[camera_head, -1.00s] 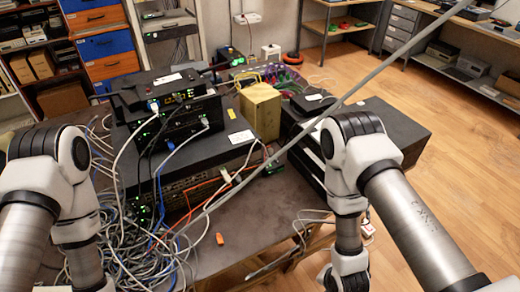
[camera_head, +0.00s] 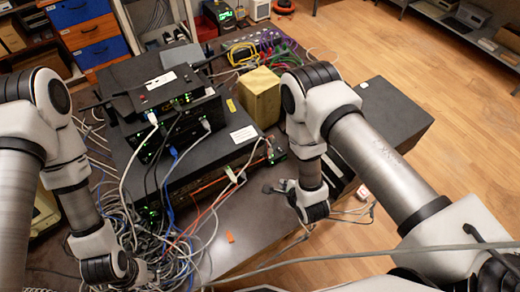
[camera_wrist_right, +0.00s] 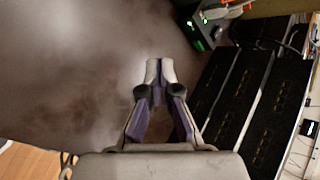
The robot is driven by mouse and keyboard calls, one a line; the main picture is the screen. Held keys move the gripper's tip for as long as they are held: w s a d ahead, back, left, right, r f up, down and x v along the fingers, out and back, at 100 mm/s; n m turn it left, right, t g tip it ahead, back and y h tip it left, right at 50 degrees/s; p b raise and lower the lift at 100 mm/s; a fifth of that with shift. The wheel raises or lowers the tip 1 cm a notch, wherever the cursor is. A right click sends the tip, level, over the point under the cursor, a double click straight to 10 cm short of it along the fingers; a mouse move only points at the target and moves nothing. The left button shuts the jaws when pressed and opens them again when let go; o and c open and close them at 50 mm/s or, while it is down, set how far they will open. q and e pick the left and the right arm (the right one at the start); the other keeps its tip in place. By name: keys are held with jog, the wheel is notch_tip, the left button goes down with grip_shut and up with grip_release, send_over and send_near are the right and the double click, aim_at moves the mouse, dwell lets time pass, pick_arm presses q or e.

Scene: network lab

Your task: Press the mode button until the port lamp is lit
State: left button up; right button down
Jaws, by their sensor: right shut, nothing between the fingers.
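A stack of dark network devices (camera_head: 190,150) with small green lamps and plugged cables stands on the table (camera_head: 225,250). I cannot make out the mode button or tell which lamp is the port lamp. A small dark box end with green lamps also shows in the right wrist view (camera_wrist_right: 200,38). My right gripper (camera_head: 268,188) is shut and empty, over the table in front of the stack's right end. Its closed fingertips (camera_wrist_right: 160,70) point toward the tabletop in the wrist view. My left gripper (camera_head: 140,270) is low among the cables; its fingers are unclear.
A tangle of grey and blue cables (camera_head: 165,265) covers the front left. Dark units (camera_head: 390,110) stand right of my right arm. A small orange piece (camera_head: 230,237) lies on bare tabletop. A grey cable crosses the foreground.

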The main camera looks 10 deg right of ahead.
aim_at(263, 158)
jog(key=shift+s+r, duration=0.35)
jog(key=shift+s, duration=0.4)
jog(key=w, duration=0.2)
jog(key=w+a+f+b, duration=0.1)
jog(key=shift+w, duration=0.2)
pick_arm(q)
jog(key=f+b, duration=0.2)
jog(key=shift+s+f, duration=0.35)
jog(key=shift+f, duration=0.05)
pick_arm(e)
jog(key=w, duration=0.1)
jog(key=w+a, duration=0.1)
jog(key=w, duration=0.1)
jog(key=w+a, duration=0.1)
jog(key=w, duration=0.1)
jog(key=shift+r, duration=0.25)
pick_arm(q)
jog(key=shift+w, duration=0.1)
pick_arm(e)
jog(key=shift+w, duration=0.3)
jog(key=shift+w+a, duration=0.1)
jog(key=shift+w, duration=0.05)
jog(key=shift+w+a, duration=0.1)
jog(key=shift+w, duration=0.25)
